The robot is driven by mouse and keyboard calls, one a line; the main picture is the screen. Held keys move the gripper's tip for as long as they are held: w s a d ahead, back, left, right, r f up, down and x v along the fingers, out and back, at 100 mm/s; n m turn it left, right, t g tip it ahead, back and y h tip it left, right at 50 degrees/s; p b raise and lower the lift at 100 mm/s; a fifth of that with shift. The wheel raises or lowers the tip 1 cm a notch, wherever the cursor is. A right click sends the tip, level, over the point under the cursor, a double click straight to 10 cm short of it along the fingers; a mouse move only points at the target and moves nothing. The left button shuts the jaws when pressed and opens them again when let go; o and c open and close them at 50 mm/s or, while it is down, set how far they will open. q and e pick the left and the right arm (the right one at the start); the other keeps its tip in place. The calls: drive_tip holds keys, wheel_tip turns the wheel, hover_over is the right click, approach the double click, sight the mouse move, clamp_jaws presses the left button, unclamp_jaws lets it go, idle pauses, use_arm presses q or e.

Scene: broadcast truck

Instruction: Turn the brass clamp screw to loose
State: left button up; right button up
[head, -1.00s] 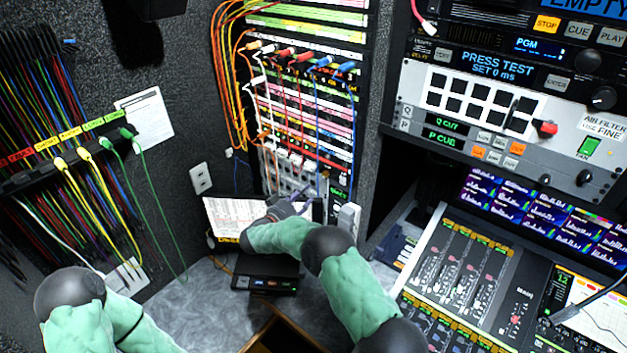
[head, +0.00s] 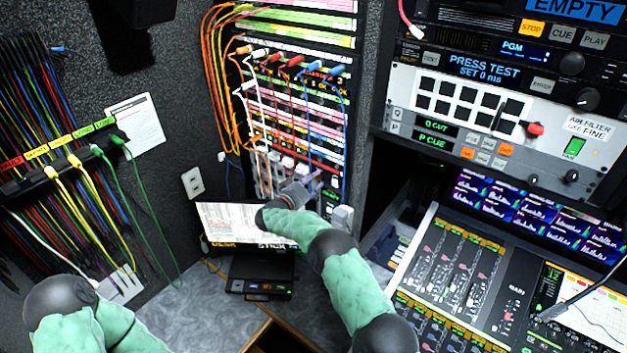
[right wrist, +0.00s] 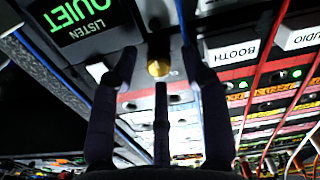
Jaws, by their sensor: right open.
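The brass clamp screw (right wrist: 158,68) shows as a small round brass knob on a grey fitting in the right wrist view. My right gripper (right wrist: 160,66) is open, with one dark finger on each side of the screw in that picture. I cannot tell whether the fingers touch it. A dark bar between the fingers points up at the screw. In the head view my right gripper (head: 316,184) is at the lower part of the patch rack, and the screw is too small or hidden to make out there. My left arm shows at the lower left, but its gripper is out of view.
The patch rack (head: 300,110) carries several coloured cables close to my right gripper. A green-lit QUIET LISTEN sign (right wrist: 75,20) is beside the fitting. Below are an open laptop-like screen (head: 235,218) and a black box (head: 260,275). A mixing console (head: 455,270) stands at right.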

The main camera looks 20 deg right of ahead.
drive_tip(key=shift+d, duration=0.1)
clamp_jaws()
